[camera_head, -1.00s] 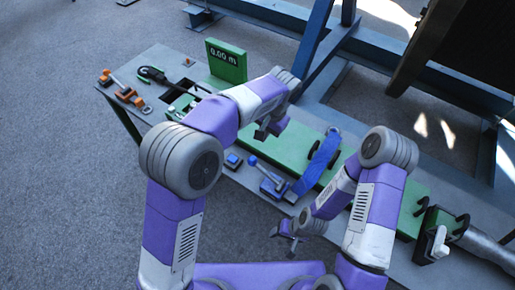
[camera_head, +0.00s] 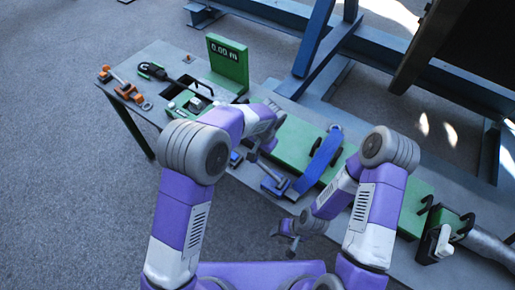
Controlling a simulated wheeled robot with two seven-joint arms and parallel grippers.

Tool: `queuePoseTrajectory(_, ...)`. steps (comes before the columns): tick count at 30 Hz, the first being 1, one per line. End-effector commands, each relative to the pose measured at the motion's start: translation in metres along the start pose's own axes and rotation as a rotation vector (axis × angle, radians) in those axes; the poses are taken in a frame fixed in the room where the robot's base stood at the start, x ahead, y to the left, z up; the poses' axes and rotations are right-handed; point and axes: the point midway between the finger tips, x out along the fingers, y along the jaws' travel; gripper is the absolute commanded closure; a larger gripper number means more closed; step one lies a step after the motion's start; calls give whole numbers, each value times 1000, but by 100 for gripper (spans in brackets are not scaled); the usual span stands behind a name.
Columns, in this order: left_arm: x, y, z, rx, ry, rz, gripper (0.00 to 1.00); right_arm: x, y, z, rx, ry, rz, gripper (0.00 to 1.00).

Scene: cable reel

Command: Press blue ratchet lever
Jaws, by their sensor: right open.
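The blue ratchet (camera_head: 277,187) sits near the front edge of the workbench, with its lever reaching up and left. My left gripper (camera_head: 254,153) is over the lever's upper end, which it partly hides. I cannot tell whether it touches the lever or whether its fingers are open. My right gripper (camera_head: 286,233) is open and empty, in front of the bench edge, below the ratchet and apart from it.
A blue strap (camera_head: 322,160) lies over the green bed (camera_head: 293,143) behind the ratchet. A green display (camera_head: 227,62) reads 0.00 m. Orange clamps (camera_head: 124,89) lie at the bench's far left. A black clamp with a white handle (camera_head: 441,240) stands at the right.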

Motion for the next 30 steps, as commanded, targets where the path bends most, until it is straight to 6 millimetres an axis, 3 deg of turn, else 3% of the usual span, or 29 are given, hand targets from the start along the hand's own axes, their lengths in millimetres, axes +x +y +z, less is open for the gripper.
queuePoseTrajectory(11,5,-4,0,-2,-3,33,100,-2,-1,0,0,0,0,36)
queuePoseTrajectory(24,52,-21,-1,9,-4,324,100,-4,-2,0,0,0,0,36)
queuePoseTrajectory(30,66,-23,-2,14,-2,328,100,2,1,0,0,0,0,36)
